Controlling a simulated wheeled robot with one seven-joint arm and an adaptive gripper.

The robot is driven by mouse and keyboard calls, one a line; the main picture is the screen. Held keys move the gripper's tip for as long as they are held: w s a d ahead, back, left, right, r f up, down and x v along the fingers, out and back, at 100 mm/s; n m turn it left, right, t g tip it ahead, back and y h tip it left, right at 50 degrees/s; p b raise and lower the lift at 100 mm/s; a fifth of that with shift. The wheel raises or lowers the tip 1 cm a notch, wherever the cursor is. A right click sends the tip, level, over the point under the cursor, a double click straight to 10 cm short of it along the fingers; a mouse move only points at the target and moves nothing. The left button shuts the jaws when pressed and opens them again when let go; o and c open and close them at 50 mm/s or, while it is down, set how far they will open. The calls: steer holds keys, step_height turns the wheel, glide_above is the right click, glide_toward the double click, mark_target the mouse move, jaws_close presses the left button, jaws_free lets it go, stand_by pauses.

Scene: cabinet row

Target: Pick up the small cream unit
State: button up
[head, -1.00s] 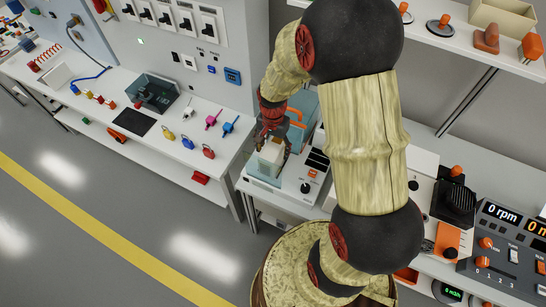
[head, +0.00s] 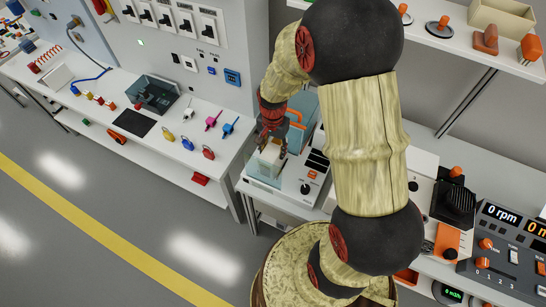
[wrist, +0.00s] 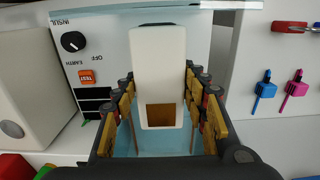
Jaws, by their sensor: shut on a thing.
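The small cream unit (wrist: 159,70) is a pale upright block with a brown patch near its lower end in the wrist view. It stands between the two fingers of my gripper (wrist: 160,115), which is shut on it. In the head view the cream unit (head: 270,154) shows below my gripper (head: 272,140), inside or just behind a clear-walled box (head: 262,172) on the bench. Whether the unit touches the surface under it is hidden.
A white tester panel (wrist: 90,50) with a black knob and orange TEST button stands close beside the unit. Padlocks (head: 187,143) and pink and blue tagged items (head: 229,128) lie on the left bench. A shelf (head: 450,35) hangs at the upper right.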

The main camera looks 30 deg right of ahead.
jaws_close()
steer(key=shift+r, duration=0.1)
stand_by(0.3)
